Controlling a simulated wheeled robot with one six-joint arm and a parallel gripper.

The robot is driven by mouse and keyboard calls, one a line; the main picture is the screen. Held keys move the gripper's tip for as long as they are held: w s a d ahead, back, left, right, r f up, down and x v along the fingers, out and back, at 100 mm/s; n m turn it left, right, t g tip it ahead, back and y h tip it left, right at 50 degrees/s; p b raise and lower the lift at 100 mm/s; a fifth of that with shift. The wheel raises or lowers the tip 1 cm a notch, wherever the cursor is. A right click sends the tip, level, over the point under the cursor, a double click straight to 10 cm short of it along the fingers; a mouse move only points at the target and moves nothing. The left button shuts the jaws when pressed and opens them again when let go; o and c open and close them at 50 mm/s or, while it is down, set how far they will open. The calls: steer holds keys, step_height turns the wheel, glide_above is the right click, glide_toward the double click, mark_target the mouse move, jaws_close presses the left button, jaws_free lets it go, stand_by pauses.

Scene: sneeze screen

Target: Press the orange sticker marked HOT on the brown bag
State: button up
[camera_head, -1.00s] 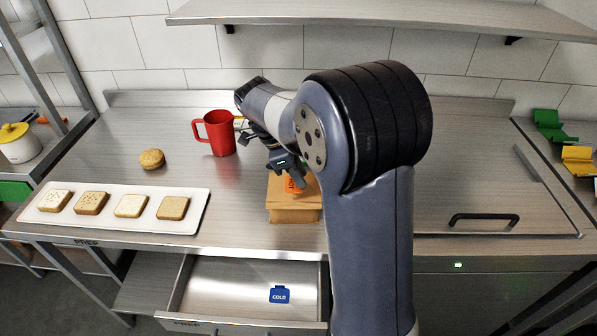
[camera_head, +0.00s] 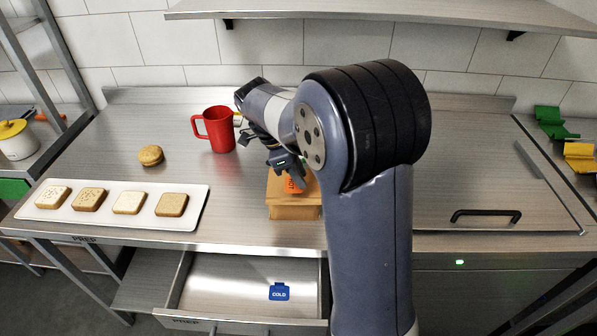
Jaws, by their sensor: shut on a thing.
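The brown bag (camera_head: 293,209) lies on the steel counter, partly hidden behind my arm. The orange sticker (camera_head: 293,186) shows at the bag's upper face, directly below my gripper (camera_head: 289,175). My gripper points down and is shut on the sticker at the bag. At this size I cannot tell whether the sticker lies flat against the bag. Its lettering is too small to read here. A blue sticker marked COLD (camera_head: 279,292) lies in the open drawer (camera_head: 225,280).
A red mug (camera_head: 219,131) stands left of my gripper. A bun (camera_head: 151,155) and a white tray (camera_head: 112,216) with several bread slices are at the left. A black handle (camera_head: 486,215) is at the right. The counter between the tray and bag is clear.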

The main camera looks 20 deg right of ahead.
steer(key=shift+f+b, duration=1.35)
steer(key=shift+f, duration=0.45)
steer(key=o, duration=1)
steer(key=shift+r, duration=0.1)
steer(key=v, duration=1)
steer(key=shift+a+r+b, duration=0.15)
steer(key=shift+r+b, duration=0.15)
